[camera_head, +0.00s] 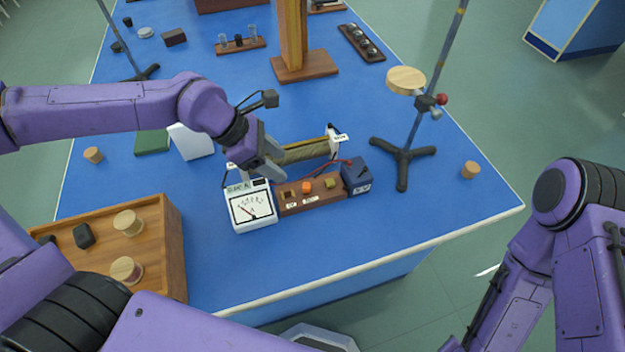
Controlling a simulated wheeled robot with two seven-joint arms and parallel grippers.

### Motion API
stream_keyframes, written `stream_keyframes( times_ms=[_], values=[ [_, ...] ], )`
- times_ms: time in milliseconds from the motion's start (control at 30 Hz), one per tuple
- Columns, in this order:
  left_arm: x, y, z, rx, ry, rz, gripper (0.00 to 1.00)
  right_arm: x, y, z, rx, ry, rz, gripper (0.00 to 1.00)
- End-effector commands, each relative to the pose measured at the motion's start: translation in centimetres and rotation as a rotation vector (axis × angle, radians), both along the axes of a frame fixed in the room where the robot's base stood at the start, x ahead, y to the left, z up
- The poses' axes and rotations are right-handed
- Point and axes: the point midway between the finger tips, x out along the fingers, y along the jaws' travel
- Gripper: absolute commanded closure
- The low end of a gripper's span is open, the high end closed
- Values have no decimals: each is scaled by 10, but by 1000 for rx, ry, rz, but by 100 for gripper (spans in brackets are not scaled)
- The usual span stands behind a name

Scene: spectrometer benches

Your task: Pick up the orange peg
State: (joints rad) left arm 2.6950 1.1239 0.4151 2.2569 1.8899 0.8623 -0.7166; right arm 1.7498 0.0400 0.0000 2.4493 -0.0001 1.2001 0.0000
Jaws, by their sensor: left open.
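The orange peg (307,187) stands in the wooden block (318,203) on the blue bench. A yellow-green peg (329,182) stands to its right, and a dark square hole (289,194) shows to its left. My left gripper (268,171) is open behind the white meter (250,205), to the upper left of the orange peg and apart from it. Its fingertips are partly hard to make out against the coil behind. My right arm comes in at the right edge, and its gripper is not in view.
A dark blue box (356,177) with a red wire adjoins the block's right end. A coil on a stand (305,152) lies just behind. A tripod stand (403,155) is at right, a wooden tray (172,240) at left. The bench front is clear.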

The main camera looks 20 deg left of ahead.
Motion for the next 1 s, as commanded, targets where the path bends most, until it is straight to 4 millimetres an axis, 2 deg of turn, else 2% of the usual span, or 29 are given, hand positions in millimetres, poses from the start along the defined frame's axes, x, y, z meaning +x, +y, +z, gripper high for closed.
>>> stream_keyframes(
  times_ms=[33,100,700,967,1000],
  values=[
    [0,0,-8,0,0,0,46,-1,0,-8,0,1,0,57],
    [1,-2,-14,3,1,0,46,-1,0,-9,0,1,0,57],
    [22,-47,-94,3,3,-1,46,0,0,-7,1,1,0,57],
    [24,-50,-97,0,0,-1,46,0,0,-8,0,0,0,57],
    [24,-50,-97,0,0,-1,56,0,0,-8,0,0,0,57]
  ],
)
